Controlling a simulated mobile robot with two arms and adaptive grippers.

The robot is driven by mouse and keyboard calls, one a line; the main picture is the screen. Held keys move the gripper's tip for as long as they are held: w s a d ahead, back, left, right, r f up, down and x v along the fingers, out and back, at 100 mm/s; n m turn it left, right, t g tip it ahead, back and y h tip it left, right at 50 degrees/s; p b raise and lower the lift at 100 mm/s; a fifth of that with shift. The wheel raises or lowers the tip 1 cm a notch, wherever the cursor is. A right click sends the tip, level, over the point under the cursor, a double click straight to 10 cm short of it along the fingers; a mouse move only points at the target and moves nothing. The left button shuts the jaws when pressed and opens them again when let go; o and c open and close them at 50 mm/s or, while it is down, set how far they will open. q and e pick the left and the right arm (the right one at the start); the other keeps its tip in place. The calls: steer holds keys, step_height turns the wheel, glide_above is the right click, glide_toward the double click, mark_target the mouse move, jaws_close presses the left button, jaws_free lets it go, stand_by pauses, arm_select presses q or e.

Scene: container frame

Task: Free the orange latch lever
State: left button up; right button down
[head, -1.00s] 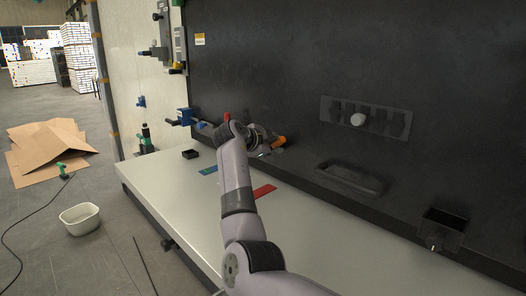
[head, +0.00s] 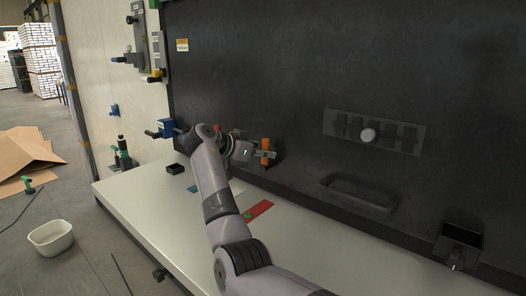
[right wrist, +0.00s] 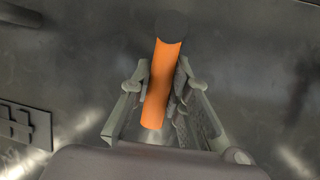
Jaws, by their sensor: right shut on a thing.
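The orange latch lever (head: 265,146) stands nearly upright in front of the dark wall, just above the back of the pale bench. My right gripper (head: 262,154) is shut on it. In the right wrist view, the orange lever (right wrist: 161,84) runs between the two fingers of the gripper (right wrist: 161,78), with its dark end at the top. The lever's mount is mostly hidden behind the gripper. My left gripper is not in view.
A red strip (head: 257,210) and a small black box (head: 175,169) lie on the bench (head: 150,206). A white tub (head: 51,238) stands on the floor.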

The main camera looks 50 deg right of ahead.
steer(key=shift+w, duration=0.1)
stand_by(0.6)
steer(key=c, duration=1.5)
jaws_free()
steer(key=v, duration=1.2)
steer(key=shift+w, duration=0.15)
steer(key=shift+f, duration=0.1)
